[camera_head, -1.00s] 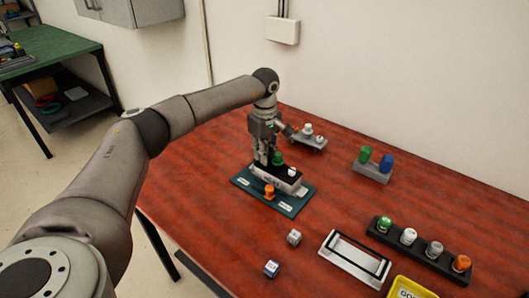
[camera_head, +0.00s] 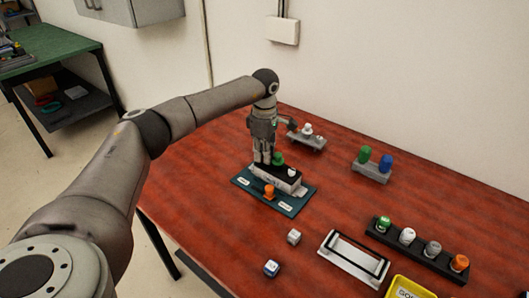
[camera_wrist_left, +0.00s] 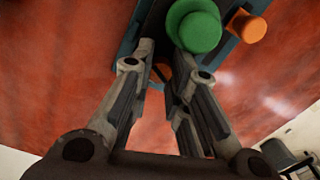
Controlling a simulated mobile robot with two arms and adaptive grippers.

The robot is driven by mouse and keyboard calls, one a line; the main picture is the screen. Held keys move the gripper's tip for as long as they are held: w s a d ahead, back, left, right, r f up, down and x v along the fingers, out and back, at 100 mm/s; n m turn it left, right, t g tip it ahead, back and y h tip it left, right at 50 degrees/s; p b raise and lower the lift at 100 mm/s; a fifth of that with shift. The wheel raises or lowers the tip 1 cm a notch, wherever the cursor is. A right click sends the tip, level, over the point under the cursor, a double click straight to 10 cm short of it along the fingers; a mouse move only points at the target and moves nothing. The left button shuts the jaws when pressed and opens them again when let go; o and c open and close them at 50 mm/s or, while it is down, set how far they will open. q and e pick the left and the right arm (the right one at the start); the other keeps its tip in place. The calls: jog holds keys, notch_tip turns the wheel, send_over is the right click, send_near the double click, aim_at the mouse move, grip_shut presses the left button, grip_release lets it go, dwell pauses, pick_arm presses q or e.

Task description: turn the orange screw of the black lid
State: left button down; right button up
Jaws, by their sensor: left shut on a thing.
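The black lid (camera_head: 281,170) lies on a white box (camera_head: 277,183) that stands on a teal plate (camera_head: 295,208). A green knob (camera_head: 278,158) and a small white knob (camera_head: 292,172) stand on it. My left gripper (camera_head: 264,160) points down at the left end of the lid. In the wrist view the left gripper (camera_wrist_left: 163,60) is shut on a small orange-brown thing, apparently the orange screw (camera_wrist_left: 163,73), mostly hidden by the fingers. The green knob (camera_wrist_left: 196,28) is close beside the right finger. My right gripper is not in view.
An orange knob (camera_head: 269,193) stands on the plate's front. Grey holders with white knobs (camera_head: 307,142) and with green and blue knobs (camera_head: 372,174) stand behind and right.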

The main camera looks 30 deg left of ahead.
pick_arm(q)
jog(key=c, duration=1.3)
grip_release()
jog(key=shift+c, duration=0.2)
jog(key=shift+r, duration=0.1)
notch_tip(320, 180, up, 12)
